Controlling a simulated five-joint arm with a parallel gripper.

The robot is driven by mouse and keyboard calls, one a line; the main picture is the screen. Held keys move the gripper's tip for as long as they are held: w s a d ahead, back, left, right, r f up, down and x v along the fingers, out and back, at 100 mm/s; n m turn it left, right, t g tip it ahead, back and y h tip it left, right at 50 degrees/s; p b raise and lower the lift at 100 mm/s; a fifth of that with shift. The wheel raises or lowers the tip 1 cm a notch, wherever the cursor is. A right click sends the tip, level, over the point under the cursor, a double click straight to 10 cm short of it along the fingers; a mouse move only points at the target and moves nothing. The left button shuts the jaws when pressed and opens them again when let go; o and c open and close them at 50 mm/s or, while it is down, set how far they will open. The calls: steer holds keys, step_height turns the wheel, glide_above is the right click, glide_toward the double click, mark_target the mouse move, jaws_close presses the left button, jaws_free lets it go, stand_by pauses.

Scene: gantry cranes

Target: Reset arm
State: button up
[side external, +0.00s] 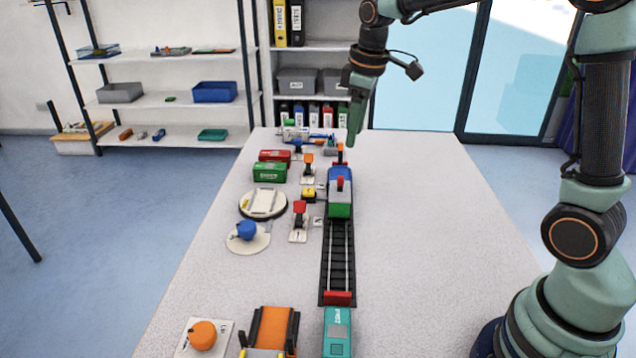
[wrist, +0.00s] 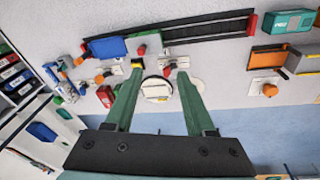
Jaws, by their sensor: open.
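My gripper (side external: 356,118) hangs over the far part of the table with its fingers pointing down. In the wrist view my gripper (wrist: 158,85) has its two green fingers spread wide with nothing between them. The white table (side external: 420,240) lies below. A black track (side external: 339,262) runs along the table, with a blue and green wagon (side external: 340,190) at its far end and a red stop at its near end. The track also shows in the wrist view (wrist: 205,32). My gripper appears apart from all of these.
Red (side external: 273,156) and green (side external: 269,172) containers, a round turntable (side external: 263,203) and a blue knob (side external: 246,230) stand left of the track. A teal container (side external: 337,332), an orange conveyor (side external: 274,328) and an orange knob (side external: 203,335) are near the front. The table's right side is clear.

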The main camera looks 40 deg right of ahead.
steer(key=s+a+m+t, duration=0.3)
steer(key=s+a+m, duration=0.1)
steer(key=s, duration=1.1)
steer(key=shift+s+a+r+m+t, duration=0.15)
steer(key=shift+s+r+m+t, duration=0.2)
steer(key=shift+m, duration=0.55)
